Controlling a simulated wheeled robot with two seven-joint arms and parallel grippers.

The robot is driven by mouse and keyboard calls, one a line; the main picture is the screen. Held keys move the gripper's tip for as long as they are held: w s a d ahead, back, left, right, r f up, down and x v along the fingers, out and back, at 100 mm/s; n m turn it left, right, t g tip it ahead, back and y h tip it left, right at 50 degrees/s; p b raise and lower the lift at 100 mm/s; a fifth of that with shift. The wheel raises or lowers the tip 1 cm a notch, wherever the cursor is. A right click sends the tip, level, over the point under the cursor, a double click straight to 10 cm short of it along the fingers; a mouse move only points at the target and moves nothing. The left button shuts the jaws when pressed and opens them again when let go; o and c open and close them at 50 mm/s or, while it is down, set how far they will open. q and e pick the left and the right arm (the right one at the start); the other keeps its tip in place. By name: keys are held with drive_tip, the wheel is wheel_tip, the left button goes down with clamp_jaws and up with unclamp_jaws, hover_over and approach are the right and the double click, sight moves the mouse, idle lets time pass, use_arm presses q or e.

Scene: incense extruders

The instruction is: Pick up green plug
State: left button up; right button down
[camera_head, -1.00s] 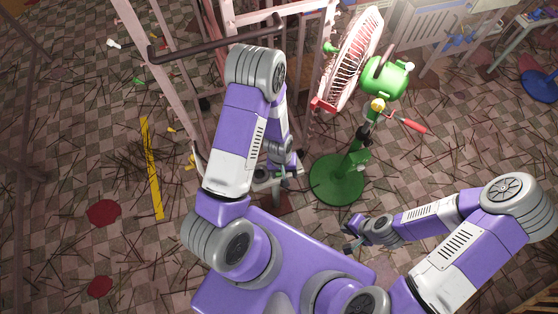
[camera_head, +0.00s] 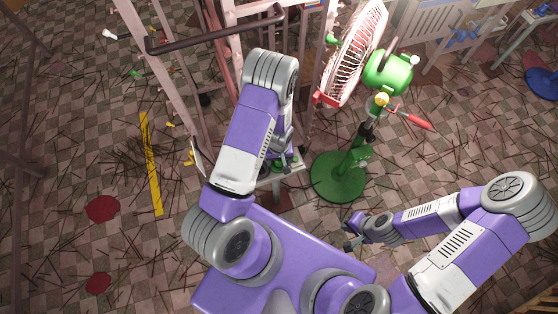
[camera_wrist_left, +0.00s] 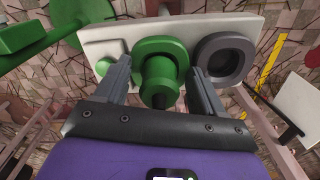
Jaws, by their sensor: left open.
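The green plug (camera_wrist_left: 158,78) is upright in the left wrist view, on a pale plate (camera_wrist_left: 105,40) and within a wider green ring. My left gripper (camera_wrist_left: 158,68) is open, with one finger on each side of the plug. I cannot tell whether either finger touches it. In the head view my left gripper (camera_head: 284,156) is partly hidden by its own arm, over the small pale stand (camera_head: 291,172). My right gripper (camera_head: 351,240) is low in front of my base and small; its jaw state is unclear.
A dark grey ring (camera_wrist_left: 225,60) sits on the plate beside the plug. A green fan (camera_head: 388,70) with a round base (camera_head: 338,177) stands right of the stand. A pink metal frame (camera_head: 180,70) rises behind. Sticks litter the checked floor.

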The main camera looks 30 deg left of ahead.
use_arm(q)
drive_tip(key=shift+c, duration=0.5)
drive_tip(key=c, duration=1)
drive_tip(key=shift+c, duration=0.2)
